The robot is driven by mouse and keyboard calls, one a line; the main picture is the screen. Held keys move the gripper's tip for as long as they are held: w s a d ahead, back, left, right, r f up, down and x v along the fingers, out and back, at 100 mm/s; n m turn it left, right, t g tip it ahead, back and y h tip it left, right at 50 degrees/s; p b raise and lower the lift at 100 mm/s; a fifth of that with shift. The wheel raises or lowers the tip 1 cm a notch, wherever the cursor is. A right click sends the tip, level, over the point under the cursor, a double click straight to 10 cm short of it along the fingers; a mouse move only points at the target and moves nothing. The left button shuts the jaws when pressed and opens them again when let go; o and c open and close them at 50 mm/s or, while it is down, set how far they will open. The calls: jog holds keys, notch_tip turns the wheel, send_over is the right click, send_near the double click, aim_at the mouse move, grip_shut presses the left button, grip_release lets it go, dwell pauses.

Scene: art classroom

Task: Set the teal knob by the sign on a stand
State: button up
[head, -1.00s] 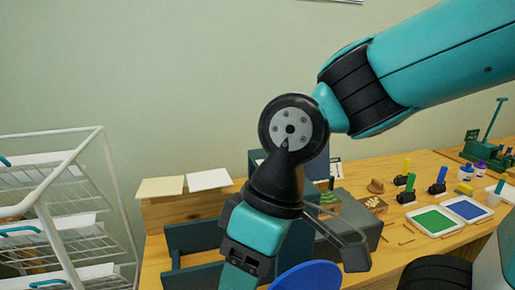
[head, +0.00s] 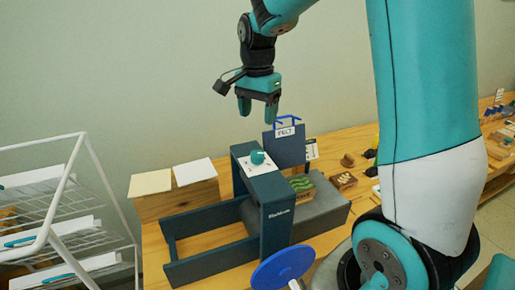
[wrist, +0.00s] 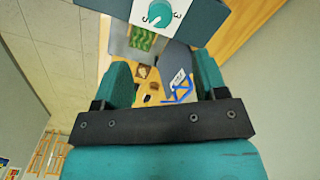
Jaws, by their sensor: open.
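The teal knob (head: 257,157) sits on a white dial plate (head: 248,167) on top of a dark blue machine (head: 276,215). In the wrist view the knob (wrist: 158,12) is at the top edge, with a pale mark on it and a figure 3 beside it. My gripper (head: 257,117) is open and empty, pointing down above the knob, apart from it. In the wrist view the fingers (wrist: 163,75) are spread apart. A small white sign reading FELT (head: 286,132) with a blue stand-like frame (head: 288,120) is behind the machine; the sign also shows in the wrist view (wrist: 178,79).
A blue disc (head: 283,268) stands at the machine's front. A box with green contents (head: 300,185) and a small wooden box (head: 343,181) are to its right. Pale sheets (head: 195,171) lie at the left, near a white wire rack (head: 60,200). Space above the machine is clear.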

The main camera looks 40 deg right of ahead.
aim_at(257, 153)
notch_tip(257, 153, down, 12)
jog(key=shift+f+p, duration=0.1)
jog(key=shift+p, duration=1)
jog(key=shift+c, duration=0.5)
jog(key=c, duration=0.8)
jog(key=shift+c, duration=0.2)
